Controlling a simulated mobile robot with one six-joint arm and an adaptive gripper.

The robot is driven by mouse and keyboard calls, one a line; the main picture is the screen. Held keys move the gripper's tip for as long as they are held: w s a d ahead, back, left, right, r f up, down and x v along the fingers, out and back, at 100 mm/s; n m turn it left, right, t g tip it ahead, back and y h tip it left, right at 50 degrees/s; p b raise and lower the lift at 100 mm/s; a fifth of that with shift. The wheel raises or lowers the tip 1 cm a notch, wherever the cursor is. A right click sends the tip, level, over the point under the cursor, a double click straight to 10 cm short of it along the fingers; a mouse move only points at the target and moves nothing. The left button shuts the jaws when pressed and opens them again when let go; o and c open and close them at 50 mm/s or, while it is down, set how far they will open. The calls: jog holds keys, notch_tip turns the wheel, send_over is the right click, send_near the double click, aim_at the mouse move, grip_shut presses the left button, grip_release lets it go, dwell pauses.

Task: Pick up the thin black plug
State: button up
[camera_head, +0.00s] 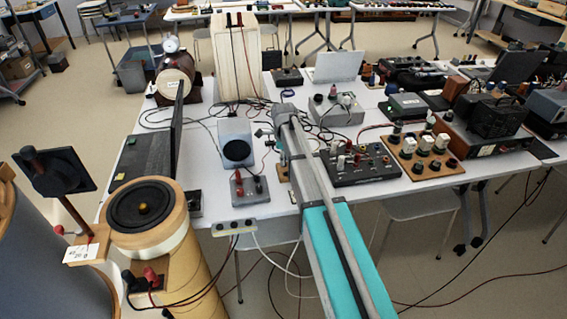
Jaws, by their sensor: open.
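Several dark plugs are in view, and I cannot tell for certain which is the thin black plug. One slim black plug (229,20) stands upright on top of the tall pale cabinet (237,62), beside a red one. A black post (258,184) stands beside a red one on the small grey box (249,193) near the table's front edge. My arm reaches in from the bottom. My gripper (265,134) is small and partly hidden at its far end, over the table, right of the small grey speaker (236,143). It appears open, with nothing visible in it.
Black control boxes (361,162) and a board with white knobs (425,152) crowd the right. A dark upright panel (177,128) stands left. A round wooden speaker (145,212) is front left. Cables cross the white table (216,185), whose middle has little free room.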

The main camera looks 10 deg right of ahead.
dwell(0.4)
grip_shut()
jog(key=shift+r, duration=0.2)
notch_tip(320, 180, up, 3)
jog(key=p, duration=0.3)
jog(key=s+r+p, duration=0.9)
jog(key=s+p, duration=0.1)
jog(key=s, duration=0.4)
jog(key=shift+r, duration=0.3)
jog(key=shift+r, duration=0.1)
dwell(0.4)
